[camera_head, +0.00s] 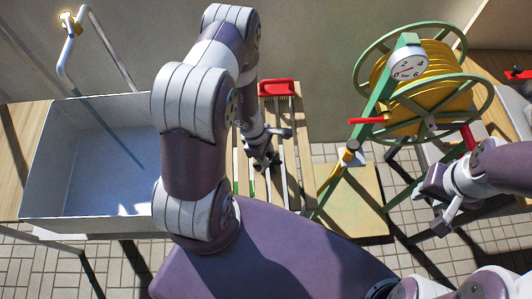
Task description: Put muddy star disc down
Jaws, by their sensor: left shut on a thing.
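My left gripper (262,150) is low over the slatted wooden rack (305,180) in the middle of the view. It is shut on a small dark thing (262,166), which I take to be the muddy star disc. The fingers and shadow hide most of it, and I cannot tell whether it touches the slats. My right gripper (440,213) is at the right, in front of the hose reel, and looks open and empty.
A grey sink (85,150) with a tap (70,25) stands at the left. A red-handled brush (277,88) lies at the rack's back. A green hose reel (420,80) with yellow hose stands at the right. My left arm hides part of the rack.

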